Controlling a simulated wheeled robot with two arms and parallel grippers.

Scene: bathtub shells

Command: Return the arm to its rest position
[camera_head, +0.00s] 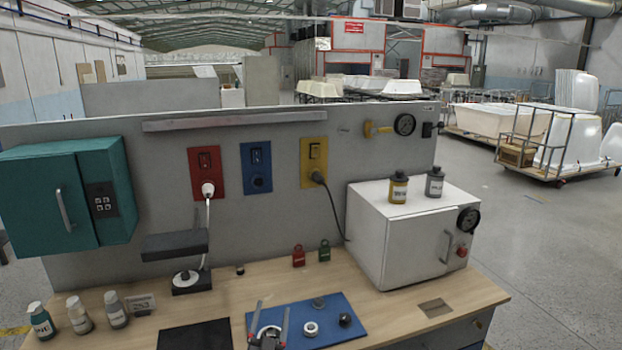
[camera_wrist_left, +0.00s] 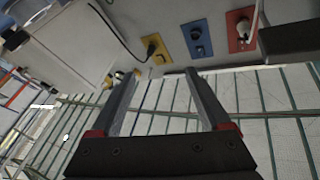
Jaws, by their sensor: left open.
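My left gripper (camera_head: 269,318) shows at the bottom middle of the head view, in front of the blue mat (camera_head: 335,329). Its two fingers point up and stand apart, with nothing between them. In the left wrist view the left gripper (camera_wrist_left: 165,85) also has its fingers spread and empty. That view is tilted and shows the wall panel upside down, with the yellow (camera_wrist_left: 156,48), blue (camera_wrist_left: 197,38) and red (camera_wrist_left: 241,29) socket plates beyond the fingertips. My right gripper is in neither view.
On the bench (camera_head: 245,289), the mat holds a white ring (camera_head: 311,329) and small dark parts. A black mat (camera_head: 194,336) lies left of the gripper. Several bottles (camera_head: 78,314) stand at left. A white oven-like box (camera_head: 412,236) stands at right, a teal cabinet (camera_head: 40,195) at left.

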